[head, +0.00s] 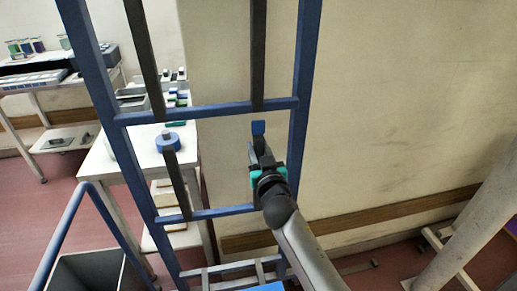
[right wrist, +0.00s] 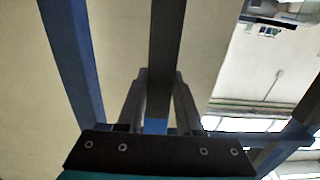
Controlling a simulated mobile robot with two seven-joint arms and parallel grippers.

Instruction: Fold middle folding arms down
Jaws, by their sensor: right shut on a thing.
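A blue upright frame (head: 203,108) stands before me with dark folding arms on it. The upper left arm (head: 145,55) and upper right arm (head: 258,50) run down to the blue crossbar. A lower left arm (head: 176,185) stands along the frame below that crossbar. The gripper hides much of this arm in the head view. My left gripper is out of view.
A white table (head: 135,165) with a blue round item (head: 168,141) and boxes stands behind the frame at left. A grey bin (head: 95,272) is at the lower left. A pale wall (head: 390,90) is close behind, with a pale column (head: 480,215) at right.

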